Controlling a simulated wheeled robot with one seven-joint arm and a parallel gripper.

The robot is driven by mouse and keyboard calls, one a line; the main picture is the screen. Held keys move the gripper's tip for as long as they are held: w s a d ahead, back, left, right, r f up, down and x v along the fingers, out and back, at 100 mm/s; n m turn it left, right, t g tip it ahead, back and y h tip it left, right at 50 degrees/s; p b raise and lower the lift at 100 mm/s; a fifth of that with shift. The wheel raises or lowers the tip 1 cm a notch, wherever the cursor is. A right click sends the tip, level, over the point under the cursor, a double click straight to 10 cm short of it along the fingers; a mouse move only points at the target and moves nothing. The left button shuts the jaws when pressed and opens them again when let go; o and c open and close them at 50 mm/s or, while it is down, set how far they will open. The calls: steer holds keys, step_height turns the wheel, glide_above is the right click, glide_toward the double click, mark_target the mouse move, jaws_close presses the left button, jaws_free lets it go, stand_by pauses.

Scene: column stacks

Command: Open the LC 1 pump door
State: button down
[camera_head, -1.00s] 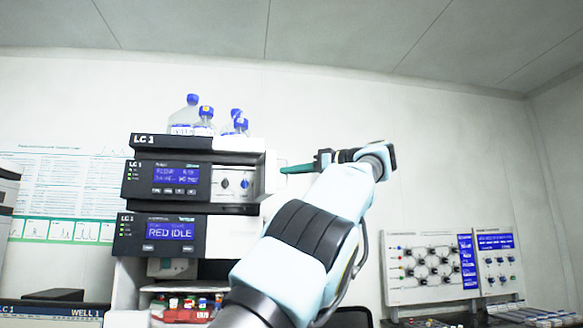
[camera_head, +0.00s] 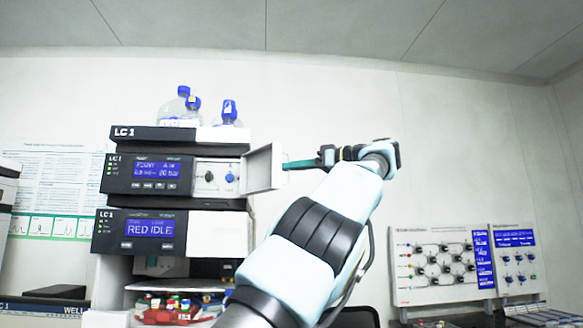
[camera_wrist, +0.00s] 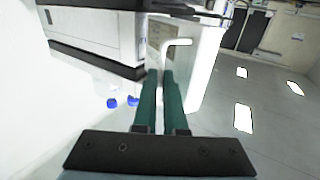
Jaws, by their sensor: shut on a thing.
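The LC 1 pump module (camera_head: 148,173) is the upper dark-fronted unit of the stack, with a blue display. The exact contact is small and partly hidden.
Blue-capped bottles (camera_head: 192,108) stand on top of the stack. A second LC 1 unit (camera_head: 147,232) reading RED IDLE sits below, above a tray of colored vials (camera_head: 172,308). Panels with displays (camera_head: 440,265) stand at right.

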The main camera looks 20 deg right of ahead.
steer(key=shift+w+f, duration=0.1)
steer(key=shift+f, duration=0.1)
steer(key=c, duration=1.2)
jaws_free()
steer(key=shift+w, duration=0.1)
steer(key=shift+c, duration=0.2)
steer(key=shift+o, duration=1.2)
steer(key=shift+r, duration=0.1)
steer(key=shift+s, duration=0.2)
steer(key=p+v, duration=0.5)
steer(key=v, duration=0.5)
steer(key=shift+s+d, duration=0.25)
